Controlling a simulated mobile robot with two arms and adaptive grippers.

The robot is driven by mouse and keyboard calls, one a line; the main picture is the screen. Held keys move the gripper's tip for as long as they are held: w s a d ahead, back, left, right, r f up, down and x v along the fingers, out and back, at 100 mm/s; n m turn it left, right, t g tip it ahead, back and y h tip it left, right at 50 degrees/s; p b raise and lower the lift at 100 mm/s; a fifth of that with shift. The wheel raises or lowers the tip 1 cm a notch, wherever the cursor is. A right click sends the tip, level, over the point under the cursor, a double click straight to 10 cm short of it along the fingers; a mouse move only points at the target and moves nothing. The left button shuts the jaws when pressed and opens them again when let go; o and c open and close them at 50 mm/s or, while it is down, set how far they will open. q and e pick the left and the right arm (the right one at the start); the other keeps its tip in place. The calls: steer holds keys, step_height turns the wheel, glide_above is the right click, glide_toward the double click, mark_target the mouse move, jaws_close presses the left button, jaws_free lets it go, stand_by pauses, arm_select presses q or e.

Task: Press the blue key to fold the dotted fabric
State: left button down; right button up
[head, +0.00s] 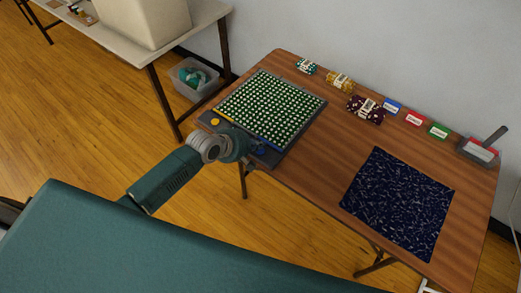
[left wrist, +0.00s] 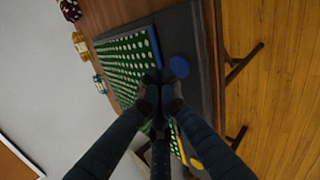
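The dotted fabric (head: 268,108), green with white dots, lies spread flat on a dark board (head: 316,105) at the table's left end. It also shows in the left wrist view (left wrist: 122,62). The round blue key (left wrist: 180,66) is on the board's front strip; in the head view it (head: 262,151) is partly behind my gripper. A round yellow key (head: 215,122) sits at the strip's other end. My left gripper (left wrist: 158,90) has its fingertips together and empty, over the front strip between the keys, closer to the blue one. Whether it touches the board is unclear. My right gripper is not in view.
The wooden table (head: 335,125) also holds a navy patterned fabric (head: 397,203), fabric rolls (head: 340,82), coloured label cards (head: 414,119) and a grey box (head: 479,150). A second table (head: 120,38) and a bin (head: 194,77) stand at the left.

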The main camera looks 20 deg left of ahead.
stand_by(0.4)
arm_select(q)
steer(key=shift+f, duration=0.45)
